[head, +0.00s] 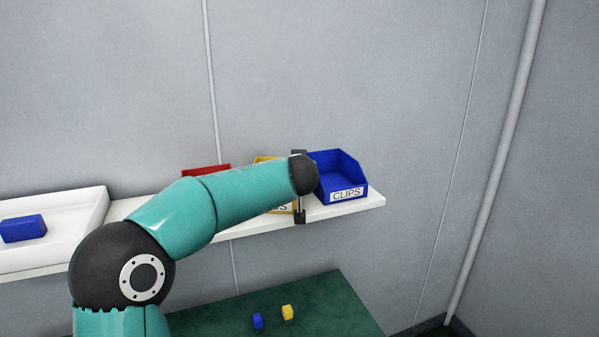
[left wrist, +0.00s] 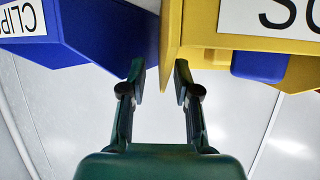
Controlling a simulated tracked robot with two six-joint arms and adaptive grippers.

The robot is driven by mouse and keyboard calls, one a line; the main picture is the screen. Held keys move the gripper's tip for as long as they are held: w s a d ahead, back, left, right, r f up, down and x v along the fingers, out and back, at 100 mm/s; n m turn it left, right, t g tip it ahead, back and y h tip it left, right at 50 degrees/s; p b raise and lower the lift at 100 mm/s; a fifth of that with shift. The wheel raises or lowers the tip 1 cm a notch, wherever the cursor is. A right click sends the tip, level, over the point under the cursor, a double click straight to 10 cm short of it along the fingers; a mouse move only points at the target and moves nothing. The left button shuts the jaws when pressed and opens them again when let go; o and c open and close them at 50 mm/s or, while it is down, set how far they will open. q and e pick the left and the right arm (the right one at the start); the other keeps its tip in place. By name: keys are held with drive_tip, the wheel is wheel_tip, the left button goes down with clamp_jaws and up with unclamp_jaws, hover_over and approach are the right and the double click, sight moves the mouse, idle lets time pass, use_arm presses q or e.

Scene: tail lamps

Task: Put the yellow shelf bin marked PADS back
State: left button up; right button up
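The yellow bin (head: 264,159) stands on the shelf, mostly hidden behind my left arm; only its upper edge and a corner of its label show. In the left wrist view the yellow bin (left wrist: 215,58) appears upside down, with part of its white label and a blue thing showing past its edge. My left gripper (left wrist: 159,78) has its fingers apart at the bin's side wall by the blue bin. I cannot tell whether the fingers touch the wall. In the head view the left wrist hides most of the gripper. My right gripper is not in view.
The blue CLIPS bin (head: 340,173) stands close to the yellow bin's right on the white shelf (head: 372,200). A red bin (head: 206,168) shows behind my arm. A white tray (head: 75,213) holds a blue block (head: 23,228). A green surface (head: 340,309) below carries small blue and yellow blocks.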

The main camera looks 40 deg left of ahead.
use_arm(q)
drive_tip(key=v, duration=1.1)
drive_tip(key=shift+r, duration=0.1)
